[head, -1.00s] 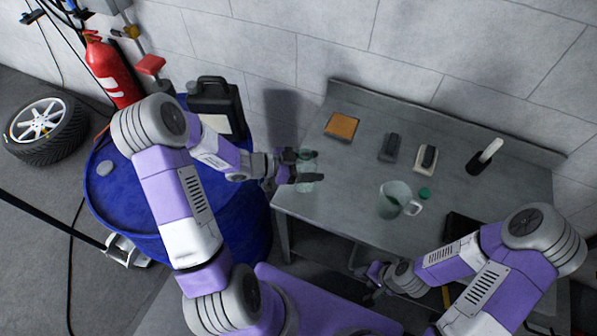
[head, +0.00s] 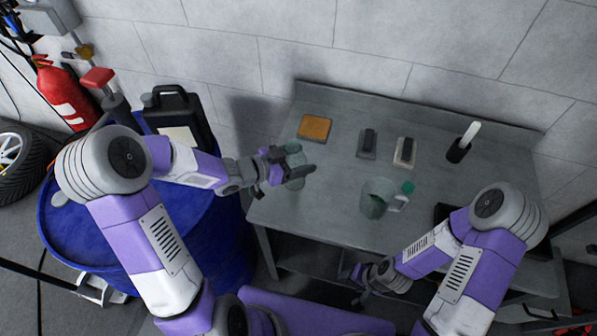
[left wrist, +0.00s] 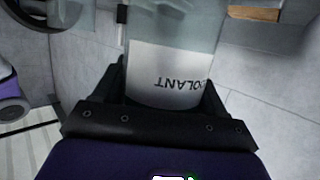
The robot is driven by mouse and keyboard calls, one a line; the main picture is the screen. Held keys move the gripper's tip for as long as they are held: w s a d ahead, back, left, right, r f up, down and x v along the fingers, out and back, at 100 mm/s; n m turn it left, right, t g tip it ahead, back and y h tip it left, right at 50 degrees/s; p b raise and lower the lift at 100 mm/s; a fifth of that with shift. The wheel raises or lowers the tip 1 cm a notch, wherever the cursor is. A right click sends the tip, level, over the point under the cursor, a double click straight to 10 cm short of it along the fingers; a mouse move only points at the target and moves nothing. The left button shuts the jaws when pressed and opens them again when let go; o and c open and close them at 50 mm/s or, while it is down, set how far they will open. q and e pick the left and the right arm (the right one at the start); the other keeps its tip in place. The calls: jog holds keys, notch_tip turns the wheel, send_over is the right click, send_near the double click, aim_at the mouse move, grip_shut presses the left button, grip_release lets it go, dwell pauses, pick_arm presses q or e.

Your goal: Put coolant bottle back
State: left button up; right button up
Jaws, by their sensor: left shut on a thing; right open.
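The coolant bottle (head: 294,158) is translucent, pale green-grey, at the left end of the metal workbench (head: 335,190). My left gripper (head: 290,170) is shut on it. In the left wrist view the bottle (left wrist: 175,60) stands between the fingers, its white label reading "COOLANT" upside down. In the head view the fingers cover part of the bottle; I cannot tell whether its base touches the bench. My right gripper (head: 358,285) is open and empty, low in front of the bench edge. A clear jug (head: 372,199) with a little green liquid stands mid-bench, a green cap (head: 408,187) beside it.
An orange-brown sponge or block (head: 314,128), two small dark-topped items (head: 367,143) and a black cup (head: 458,150) with a white handle line the bench's back. A blue drum (head: 90,235) with a black jerrycan (head: 178,115) stands left.

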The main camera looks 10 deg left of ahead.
pick_arm(q)
jog(key=shift+f+b, duration=0.7)
jog(key=shift+f, duration=1.3)
jog(key=shift+r, duration=0.1)
jog(key=o, duration=0.8)
jog(key=shift+f, duration=0.2)
jog(key=o, duration=0.4)
